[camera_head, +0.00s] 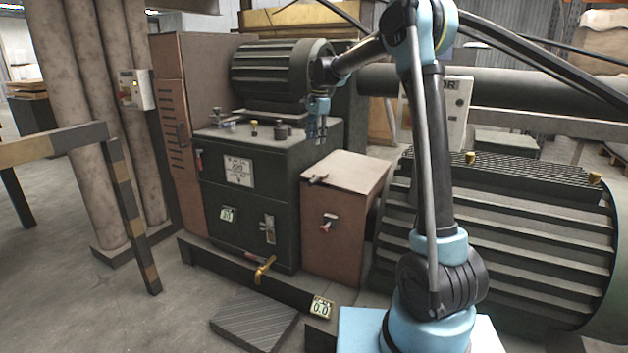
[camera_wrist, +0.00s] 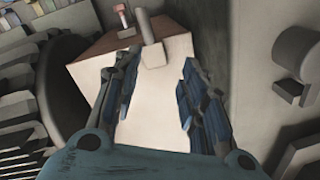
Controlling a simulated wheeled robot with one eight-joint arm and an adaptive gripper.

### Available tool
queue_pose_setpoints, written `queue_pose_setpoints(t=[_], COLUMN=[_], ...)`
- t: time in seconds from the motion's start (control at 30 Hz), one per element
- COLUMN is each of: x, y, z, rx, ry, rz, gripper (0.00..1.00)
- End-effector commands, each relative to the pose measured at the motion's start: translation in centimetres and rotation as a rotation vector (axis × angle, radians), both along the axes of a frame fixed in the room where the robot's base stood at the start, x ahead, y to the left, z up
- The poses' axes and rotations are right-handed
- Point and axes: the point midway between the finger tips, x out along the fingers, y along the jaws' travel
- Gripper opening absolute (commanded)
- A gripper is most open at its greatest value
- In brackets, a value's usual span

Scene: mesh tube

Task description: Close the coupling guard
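The likely coupling guard is a brown box (camera_head: 343,229) between the dark green machine and the large finned motor. Its pale lid (camera_head: 348,170) lies over the top; I cannot tell if it is fully down. A small handle (camera_head: 318,179) sits at the lid's front left edge, and a red-tipped latch (camera_head: 328,222) is on the front face. In the wrist view the pale lid (camera_wrist: 150,105) fills the space behind my open fingers, with the grey handle (camera_wrist: 147,28) beyond them. My gripper (camera_head: 318,130) hangs above and left of the lid, empty; it also shows in the wrist view (camera_wrist: 158,92).
The dark green machine (camera_head: 250,195) with knobs on top stands left of the box. The finned motor (camera_head: 500,235) is close on its right. A yellow-handled valve (camera_head: 264,268) and a ridged plate (camera_head: 254,320) are on the floor side. Open floor lies at front left.

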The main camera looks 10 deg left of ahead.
Motion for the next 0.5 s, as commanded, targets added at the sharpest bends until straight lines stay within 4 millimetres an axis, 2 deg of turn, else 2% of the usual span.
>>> queue_pose_setpoints(t=[0.3, 0.5], x=[-3.1, -3.8], y=[-0.8, -1.0], z=[0.5, 0.6], rx=[-0.01, -0.012], ry=[-0.03, -0.039], rz=[0.377, 0.471], gripper=[0.39, 0.39])
